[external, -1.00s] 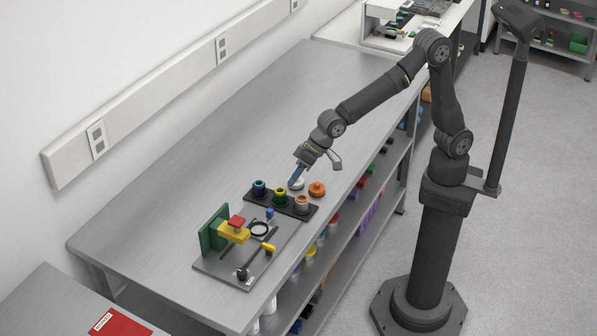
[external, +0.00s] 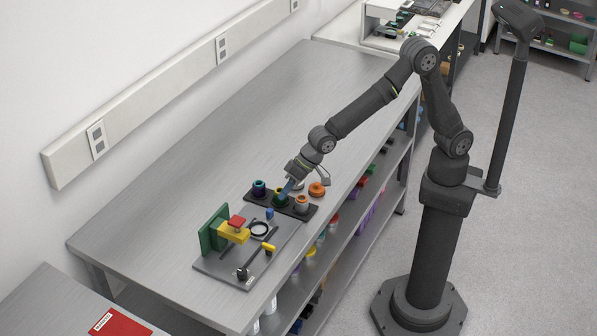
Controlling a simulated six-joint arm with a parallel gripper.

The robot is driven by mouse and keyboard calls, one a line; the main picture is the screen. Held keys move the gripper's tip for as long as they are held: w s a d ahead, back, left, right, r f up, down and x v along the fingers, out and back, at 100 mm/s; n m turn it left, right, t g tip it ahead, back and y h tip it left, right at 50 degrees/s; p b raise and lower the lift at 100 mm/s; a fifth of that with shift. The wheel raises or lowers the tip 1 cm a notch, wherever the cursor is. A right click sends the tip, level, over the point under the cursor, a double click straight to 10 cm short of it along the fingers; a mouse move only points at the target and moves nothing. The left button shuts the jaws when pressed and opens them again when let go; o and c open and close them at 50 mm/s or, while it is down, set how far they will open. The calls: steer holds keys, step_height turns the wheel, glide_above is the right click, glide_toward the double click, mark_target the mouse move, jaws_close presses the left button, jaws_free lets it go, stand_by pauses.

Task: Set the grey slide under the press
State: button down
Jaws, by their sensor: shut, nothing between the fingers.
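The press (external: 236,229) stands on a grey base plate (external: 222,270), with a green upright, a yellow arm and a red top. A dark rack (external: 314,212) just behind the plate holds several small round pieces. The piece at its right end (external: 302,203) is grey with some orange; I cannot tell for sure whether it is the grey slide.
An orange round piece (external: 317,189) lies behind the rack. The bench's left and far parts (external: 270,110) are clear.

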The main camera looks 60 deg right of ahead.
mark_target(260, 234)
steer(key=shift+x, duration=2.05)
steer(key=a, duration=1.2)
steer(key=shift+s+r, duration=0.1)
steer(key=shift+s+d+r, duration=0.2)
steer(key=shift+d+r, duration=0.05)
steer(key=shift+r, duration=0.3)
steer(key=v, duration=0.9)
steer(key=shift+d+f, duration=0.2)
steer(key=shift+d, duration=0.15)
